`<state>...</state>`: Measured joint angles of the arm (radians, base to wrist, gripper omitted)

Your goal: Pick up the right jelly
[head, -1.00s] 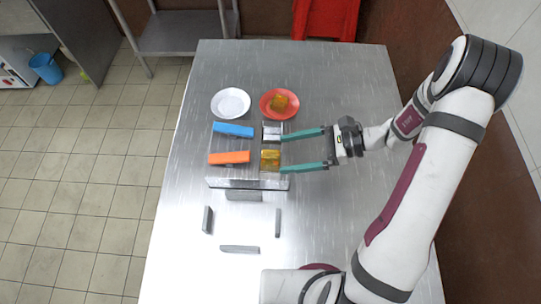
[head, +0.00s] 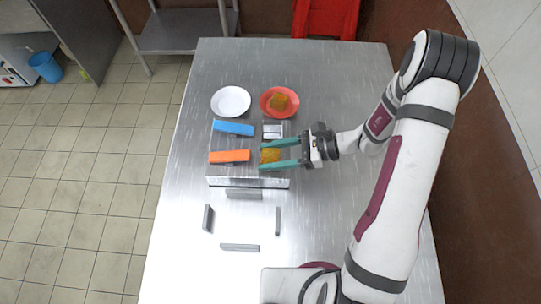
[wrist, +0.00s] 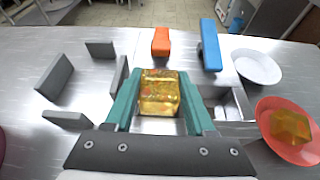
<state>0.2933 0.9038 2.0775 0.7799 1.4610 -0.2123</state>
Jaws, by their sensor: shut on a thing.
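A translucent amber jelly cube (head: 270,156) sits in the near metal compartment of a small stand. My gripper (head: 262,157) is shut on this jelly, with one teal finger on each side. The wrist view shows the jelly (wrist: 159,95) between the two fingers, with orange bits inside. It looks level with the stand, and I cannot tell whether it is lifted. A second amber jelly (head: 280,102) lies on a red plate (head: 265,108) at the back. It also shows at the right of the wrist view (wrist: 290,127).
A blue bar (head: 233,128) and an orange bar (head: 229,157) lie left of the compartments. An empty metal compartment (head: 272,132) is beside the held jelly. A white plate (head: 231,102) is at the back left. Several grey blocks (head: 239,248) stand nearer on the steel table.

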